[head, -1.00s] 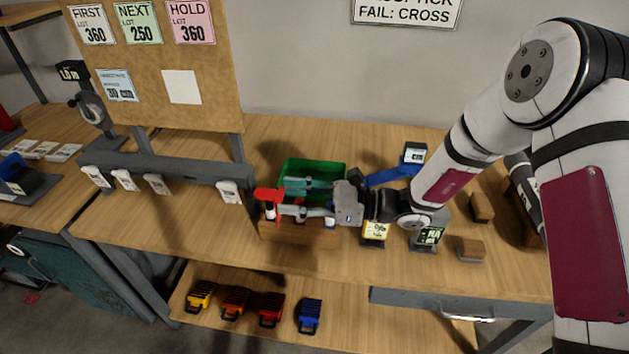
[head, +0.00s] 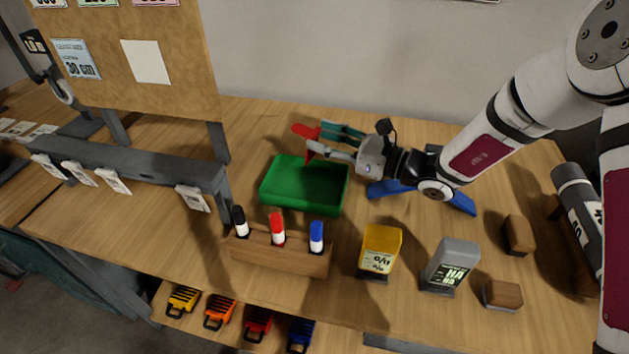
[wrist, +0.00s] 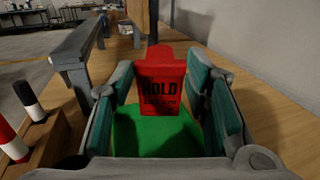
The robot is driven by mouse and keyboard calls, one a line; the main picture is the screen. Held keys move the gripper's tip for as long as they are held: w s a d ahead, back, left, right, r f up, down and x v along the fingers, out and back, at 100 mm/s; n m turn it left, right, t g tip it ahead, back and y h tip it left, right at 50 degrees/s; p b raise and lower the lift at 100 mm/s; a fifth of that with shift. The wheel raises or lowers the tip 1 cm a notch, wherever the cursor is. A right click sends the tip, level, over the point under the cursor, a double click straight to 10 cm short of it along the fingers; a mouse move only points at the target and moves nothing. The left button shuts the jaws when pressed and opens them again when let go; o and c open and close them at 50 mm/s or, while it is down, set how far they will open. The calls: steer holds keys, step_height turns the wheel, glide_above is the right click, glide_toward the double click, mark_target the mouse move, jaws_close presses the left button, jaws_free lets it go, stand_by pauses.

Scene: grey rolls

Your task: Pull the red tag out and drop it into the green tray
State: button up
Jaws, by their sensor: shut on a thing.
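My gripper (head: 336,142) is shut on the red tag (head: 306,131), which sticks out past the fingertips to the left in the head view. In the wrist view the red tag (wrist: 162,85) stands between the two teal finger pads, with the word HOLD on its face. The green tray (head: 300,196) sits on the bench and looks empty in the part that shows. The tag and fingers are above the tray's far edge. The green tray also shows below the tag in the wrist view (wrist: 155,140).
A wooden block (head: 277,258) with black, red and blue markers stands in front of the tray. A yellow bottle (head: 380,250) and a grey bottle (head: 452,262) stand to its right. A grey rail (head: 130,172) with white tags runs at the left. A blue stand (head: 400,188) is under my arm.

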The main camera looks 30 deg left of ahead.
mark_target(312, 155)
steer(key=shift+f+b, duration=1.7)
steer(key=shift+f, duration=1.25)
steer(key=o, duration=1)
steer(key=shift+d, duration=0.1)
steer(key=d, duration=1.1)
steer(key=shift+s+d, duration=0.25)
steer(key=shift+d, duration=0.15)
